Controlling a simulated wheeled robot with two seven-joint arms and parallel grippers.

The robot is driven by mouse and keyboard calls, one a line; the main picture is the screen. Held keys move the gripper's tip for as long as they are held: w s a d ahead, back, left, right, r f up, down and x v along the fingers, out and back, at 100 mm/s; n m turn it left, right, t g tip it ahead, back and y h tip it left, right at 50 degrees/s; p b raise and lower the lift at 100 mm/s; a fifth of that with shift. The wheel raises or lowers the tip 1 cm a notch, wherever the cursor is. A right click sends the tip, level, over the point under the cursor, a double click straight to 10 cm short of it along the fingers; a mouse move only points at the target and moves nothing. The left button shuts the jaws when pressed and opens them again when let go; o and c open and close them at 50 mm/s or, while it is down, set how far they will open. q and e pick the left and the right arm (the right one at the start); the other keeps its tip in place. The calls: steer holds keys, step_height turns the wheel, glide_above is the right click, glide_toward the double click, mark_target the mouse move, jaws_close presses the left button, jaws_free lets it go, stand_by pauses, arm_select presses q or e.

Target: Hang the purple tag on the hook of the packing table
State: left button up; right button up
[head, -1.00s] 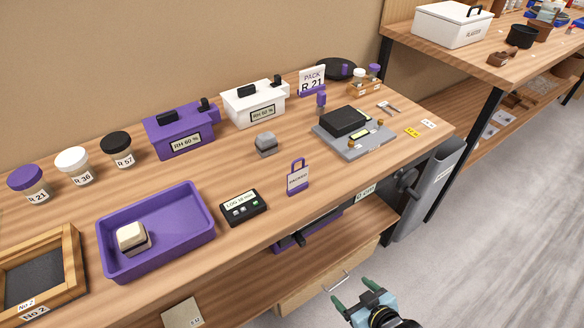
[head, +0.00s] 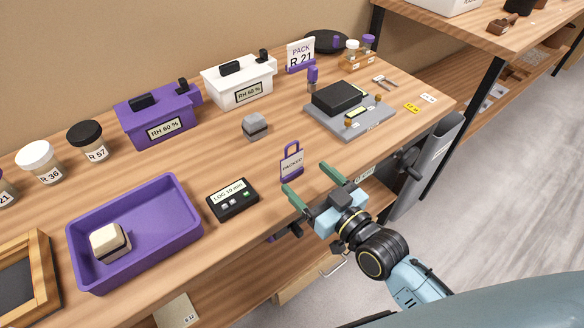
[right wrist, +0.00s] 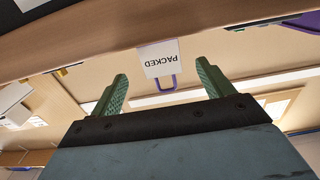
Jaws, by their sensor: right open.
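The purple tag (head: 291,162) has a white face reading PACKED and a purple loop on top. It is upright by the front edge of the wooden table (head: 345,163). My right gripper (head: 306,178) is open and empty, in front of the table edge, with its green fingers pointing at the tag. In the right wrist view the tag (right wrist: 159,57) shows upside down, ahead of and between the open fingers (right wrist: 163,78), apart from both. I cannot make out a hook in either view. My left gripper is not in view.
A purple tray (head: 190,240) with a pale block (head: 108,241) and a black timer (head: 232,199) lie left of the tag. A grey scale (head: 375,122) stands behind to the right. A second table (head: 440,28) is at the back right, with open floor before it.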

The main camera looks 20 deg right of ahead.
mark_target(293, 165)
steer(key=x, duration=0.3)
steer(key=shift+b+x, duration=0.8)
steer(key=shift+x, duration=1.85)
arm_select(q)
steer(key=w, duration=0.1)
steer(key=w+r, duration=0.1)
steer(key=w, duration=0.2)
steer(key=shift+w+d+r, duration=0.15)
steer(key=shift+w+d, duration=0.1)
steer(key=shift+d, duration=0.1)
arm_select(e)
steer(key=shift+f, duration=0.1)
steer(key=shift+c, duration=0.4)
steer(key=c, duration=1)
